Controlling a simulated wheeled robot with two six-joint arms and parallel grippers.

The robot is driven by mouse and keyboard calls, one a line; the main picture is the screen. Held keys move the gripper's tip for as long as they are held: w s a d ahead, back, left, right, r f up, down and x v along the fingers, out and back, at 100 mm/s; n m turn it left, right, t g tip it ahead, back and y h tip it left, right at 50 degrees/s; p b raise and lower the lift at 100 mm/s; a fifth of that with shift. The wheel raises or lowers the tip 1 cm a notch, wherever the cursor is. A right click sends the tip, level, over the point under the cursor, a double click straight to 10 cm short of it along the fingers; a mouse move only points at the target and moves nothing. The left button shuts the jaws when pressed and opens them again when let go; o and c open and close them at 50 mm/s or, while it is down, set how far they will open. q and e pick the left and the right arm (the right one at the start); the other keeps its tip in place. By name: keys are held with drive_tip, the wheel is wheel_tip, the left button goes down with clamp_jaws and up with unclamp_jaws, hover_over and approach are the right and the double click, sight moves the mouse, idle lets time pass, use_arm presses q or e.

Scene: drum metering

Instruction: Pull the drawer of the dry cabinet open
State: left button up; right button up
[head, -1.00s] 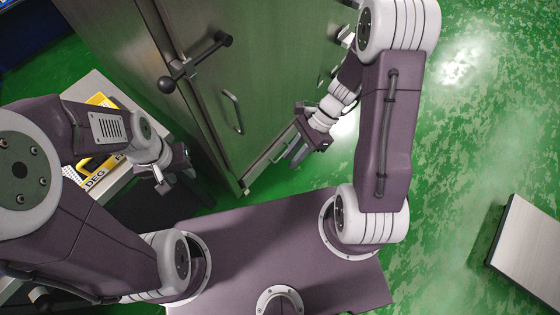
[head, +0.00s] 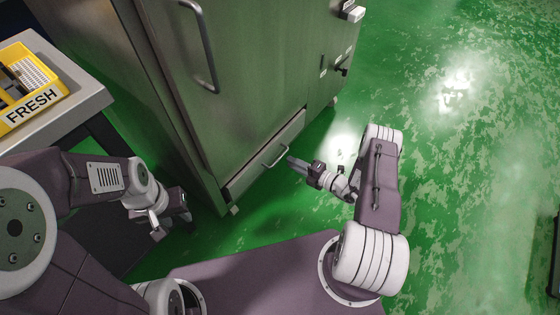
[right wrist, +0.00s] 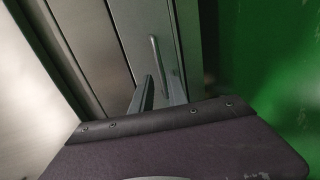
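The dry cabinet (head: 235,85) is a tall grey-green metal cabinet at the upper middle of the head view. Its low drawer (head: 246,172) has a thin bar handle (head: 279,155) and looks flush with the cabinet front. My right gripper (head: 292,163) is just in front of that handle, low near the floor. In the right wrist view, its two fingers (right wrist: 160,92) are apart and empty, and the upright bar handle (right wrist: 156,60) shows just beyond them; contact cannot be told. My left gripper (head: 166,222) hangs left of the cabinet, away from the drawer; its finger gap is unclear.
A larger door handle (head: 203,48) sits above the drawer. A grey bench (head: 75,92) with a yellow tray (head: 33,112) labelled FRESH stands at the left.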

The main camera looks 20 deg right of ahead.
sight(280, 157)
drive_tip(key=b+x, duration=0.3)
drive_tip(key=x, duration=0.3)
drive_tip(key=shift+w+a+f, duration=0.2)
drive_tip(key=shift+w, duration=0.05)
drive_tip(key=shift+r, duration=0.1)
drive_tip(key=shift+c, duration=0.2)
clamp_jaws()
idle(0.8)
